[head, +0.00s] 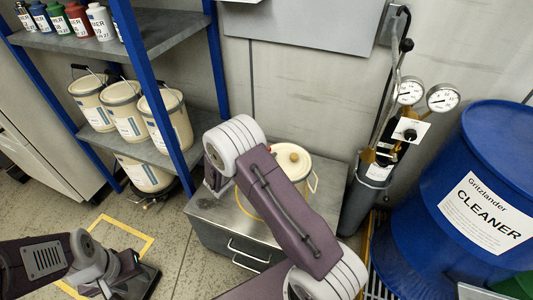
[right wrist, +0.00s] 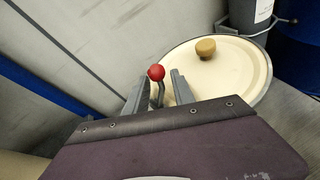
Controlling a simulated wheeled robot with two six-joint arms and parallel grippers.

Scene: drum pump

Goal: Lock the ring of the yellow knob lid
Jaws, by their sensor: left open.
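The lid (head: 303,163) with its tan-yellow knob (head: 293,156) closes a cream pot on a grey cabinet, partly hidden behind my right arm in the head view. In the right wrist view the pale lid (right wrist: 235,70) and its knob (right wrist: 206,48) show, with the ring (right wrist: 268,88) around the rim. A lever with a red ball (right wrist: 157,72) stands at the near side of the rim. My right gripper (right wrist: 160,82) is open, with the lever between its fingers; contact cannot be told. My left gripper (head: 142,283) is open and empty, low over the floor at lower left.
The grey cabinet (head: 212,215) stands against the wall. A blue-posted shelf (head: 165,50) with several buckets is at left. A gas cylinder with gauges (head: 410,92) and a blue drum (head: 495,130) stand at right. Yellow tape (head: 125,232) marks the floor at left.

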